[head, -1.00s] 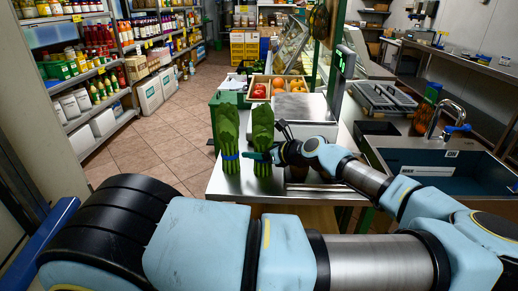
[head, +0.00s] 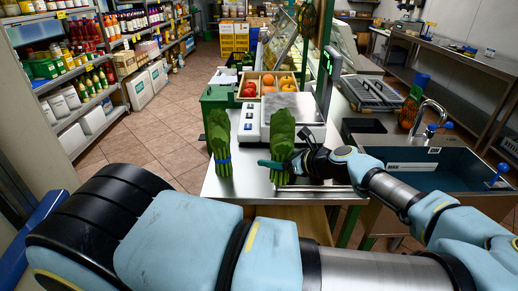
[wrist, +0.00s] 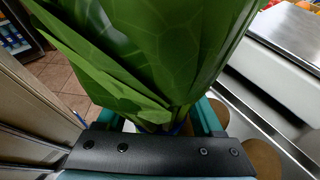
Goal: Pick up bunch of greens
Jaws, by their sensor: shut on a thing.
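Two bunches of leafy greens show in the head view. The left bunch (head: 220,145) stands upright on the metal counter (head: 235,187) with a blue band round its stalks. The right bunch (head: 283,135) is upright in my gripper (head: 279,164), which reaches in from the right and is shut round its stalks. In the wrist view, the leaves of the held bunch (wrist: 150,55) fill the middle above my gripper (wrist: 165,118). My fingers hide part of its stalks. I cannot tell surely whether its lower end is clear of the counter.
A scale (head: 252,118) stands just behind the held bunch. A crate of produce (head: 259,96) is behind it, and a green box (head: 208,103) is at the counter's left. A sink (head: 425,168) lies to the right. Tiled floor (head: 150,145) is open at the left.

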